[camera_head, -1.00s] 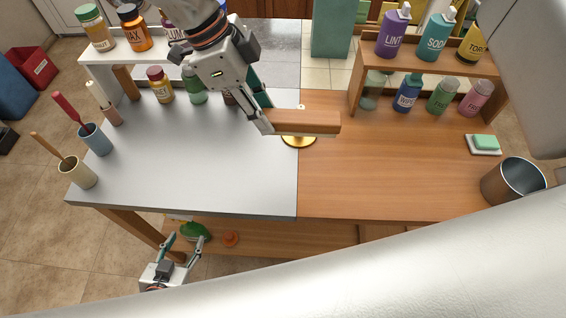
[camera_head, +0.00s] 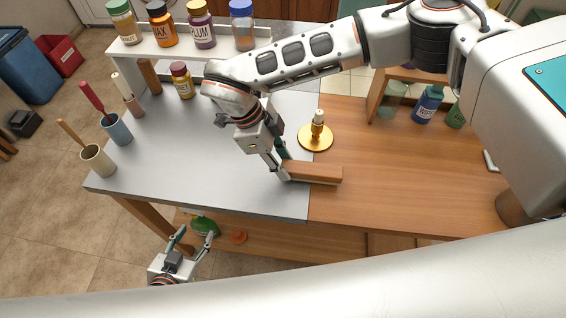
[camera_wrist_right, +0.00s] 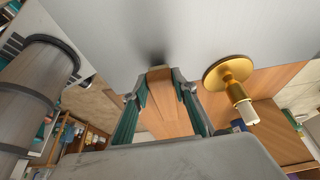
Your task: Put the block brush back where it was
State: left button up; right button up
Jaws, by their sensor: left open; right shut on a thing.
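The block brush (camera_head: 316,173) is a long brown wooden block. My right gripper (camera_head: 284,170) is shut on its left end, near the seam between the grey and wooden tops. The brush points right over the wooden part, and I cannot tell how high it is above the surface. In the right wrist view the brush (camera_wrist_right: 166,108) lies between the fingers of my right gripper (camera_wrist_right: 160,88). My left gripper (camera_head: 185,245) is open and empty, low in front of the table's left part.
A gold candlestick (camera_head: 316,136) with a pale candle stands just behind the brush. Cups with handled tools, such as the blue cup (camera_head: 117,130), line the left edge. A white shelf (camera_head: 180,48) holds several jars. A wooden shelf (camera_head: 385,92) stands back right. The grey top (camera_head: 190,160) is mostly clear.

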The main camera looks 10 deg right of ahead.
jog(key=shift+f, duration=0.45)
jog(key=shift+f, duration=0.15)
jog(key=o, duration=1.2)
